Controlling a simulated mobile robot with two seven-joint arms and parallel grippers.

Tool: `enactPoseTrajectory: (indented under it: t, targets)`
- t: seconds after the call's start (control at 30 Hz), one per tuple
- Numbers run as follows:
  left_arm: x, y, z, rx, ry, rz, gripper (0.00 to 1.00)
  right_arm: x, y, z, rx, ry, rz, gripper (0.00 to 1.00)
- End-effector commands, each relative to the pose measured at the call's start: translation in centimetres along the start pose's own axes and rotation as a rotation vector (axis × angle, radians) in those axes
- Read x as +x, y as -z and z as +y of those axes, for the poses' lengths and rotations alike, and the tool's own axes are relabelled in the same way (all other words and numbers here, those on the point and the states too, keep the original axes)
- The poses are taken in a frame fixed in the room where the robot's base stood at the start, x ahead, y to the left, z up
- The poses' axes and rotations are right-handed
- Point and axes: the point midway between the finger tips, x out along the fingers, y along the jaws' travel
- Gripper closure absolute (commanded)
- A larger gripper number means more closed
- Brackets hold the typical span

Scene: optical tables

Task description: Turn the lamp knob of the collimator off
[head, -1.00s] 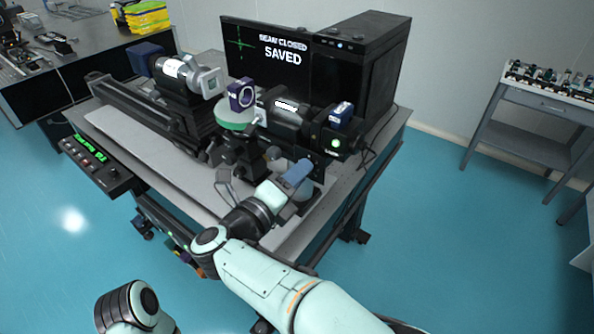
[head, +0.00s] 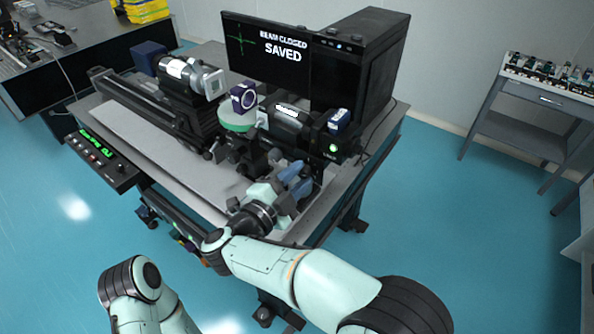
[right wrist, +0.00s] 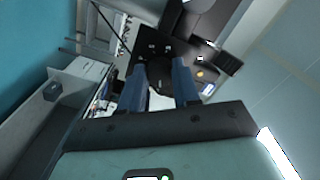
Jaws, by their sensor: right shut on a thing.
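The collimator (head: 288,122) is a black barrel on the right part of the optical table, with a blue box on top and a lit green spot on its rear end. My right gripper (head: 302,178) is just below and in front of that end. In the right wrist view its two blue fingers (right wrist: 160,85) are closed around a dark round knob, which looks like the lamp knob (right wrist: 160,72), on a black panel. In the head view the knob is hidden. Its turned position cannot be read. My left gripper is out of view.
A monitor (head: 265,55) reading "BEAM CLOSED SAVED" stands behind, next to a black cabinet (head: 362,65). A purple-framed optic (head: 243,97) sits on a round green stage. A second barrel (head: 185,75) is at left. A control box with green display (head: 100,150) hangs at the table's left edge.

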Motion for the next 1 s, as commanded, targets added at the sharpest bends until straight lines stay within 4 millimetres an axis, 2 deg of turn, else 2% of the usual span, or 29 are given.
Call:
enactPoseTrajectory:
  t: [0.6,1.0]
  targets:
    - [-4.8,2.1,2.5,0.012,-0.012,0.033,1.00,0.1,0.1,-0.3,-0.585,0.002,0.002,0.99]
    - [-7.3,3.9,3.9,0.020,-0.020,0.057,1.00,0.1,0.1,-0.2,-0.944,0.002,0.004,0.99]
